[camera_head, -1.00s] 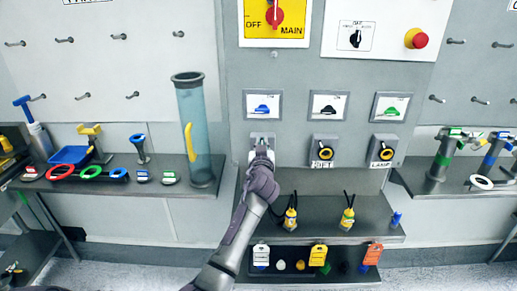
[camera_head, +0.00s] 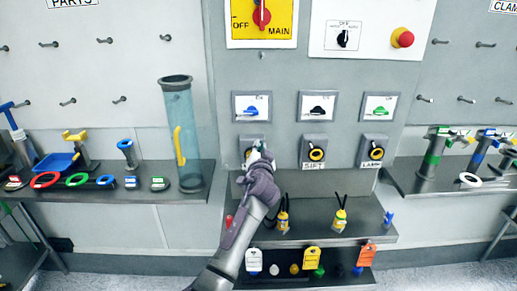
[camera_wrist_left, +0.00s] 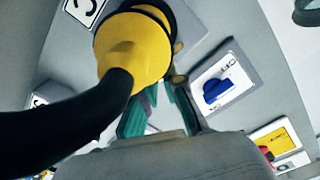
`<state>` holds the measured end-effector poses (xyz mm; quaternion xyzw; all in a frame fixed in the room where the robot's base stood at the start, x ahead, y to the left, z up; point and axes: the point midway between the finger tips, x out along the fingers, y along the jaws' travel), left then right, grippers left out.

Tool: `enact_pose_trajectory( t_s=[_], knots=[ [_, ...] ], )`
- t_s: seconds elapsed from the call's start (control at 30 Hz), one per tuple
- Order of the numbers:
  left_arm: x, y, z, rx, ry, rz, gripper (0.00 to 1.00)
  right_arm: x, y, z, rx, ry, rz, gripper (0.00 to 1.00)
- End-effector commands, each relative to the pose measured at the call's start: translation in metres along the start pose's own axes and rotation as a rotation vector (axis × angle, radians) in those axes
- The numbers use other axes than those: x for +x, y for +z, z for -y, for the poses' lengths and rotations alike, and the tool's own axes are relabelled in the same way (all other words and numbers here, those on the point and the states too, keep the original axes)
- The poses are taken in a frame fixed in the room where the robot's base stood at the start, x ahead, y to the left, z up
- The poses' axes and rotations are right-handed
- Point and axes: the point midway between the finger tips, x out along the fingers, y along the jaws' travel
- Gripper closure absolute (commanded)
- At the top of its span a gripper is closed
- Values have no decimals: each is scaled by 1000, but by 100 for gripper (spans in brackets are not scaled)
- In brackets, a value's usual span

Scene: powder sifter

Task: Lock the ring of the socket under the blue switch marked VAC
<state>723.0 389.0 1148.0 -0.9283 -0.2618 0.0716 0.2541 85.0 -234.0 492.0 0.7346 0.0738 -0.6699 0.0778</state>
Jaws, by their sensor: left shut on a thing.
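The blue switch (camera_head: 252,107) is at the left of the panel's row of switches, and also shows in the left wrist view (camera_wrist_left: 218,88). The socket (camera_head: 247,145) below it is mostly covered by my left gripper (camera_head: 258,153). In the left wrist view, a yellow plug (camera_wrist_left: 125,50) with a thick black cable (camera_wrist_left: 60,128) sits at the socket. The teal fingers of my left gripper (camera_wrist_left: 160,103) are shut at the yellow socket ring (camera_wrist_left: 178,78), beside the plug; their contact is partly hidden. My right gripper is not in view.
The SIFT socket (camera_head: 316,153) and LAMP socket (camera_head: 374,153) are to the right. A clear tube (camera_head: 184,140) stands close to the left of my arm.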

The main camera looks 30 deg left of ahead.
Motion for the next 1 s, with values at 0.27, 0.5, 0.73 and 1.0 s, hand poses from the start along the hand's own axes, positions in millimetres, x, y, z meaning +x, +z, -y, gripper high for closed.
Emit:
enact_pose_trajectory(
  t_s=[0.27, 0.5, 0.73, 1.0],
  knots=[
    [0, 1, -1, 7, 1, 2, 100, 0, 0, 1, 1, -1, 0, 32],
    [0, 1, -1, 6, 1, 2, 70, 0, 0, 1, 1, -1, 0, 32],
    [0, 0, -1, 5, 1, 1, 65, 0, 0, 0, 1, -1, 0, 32],
    [-14, 1, -1, 3, 1, 0, 65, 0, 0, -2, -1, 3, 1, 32]
  ],
)
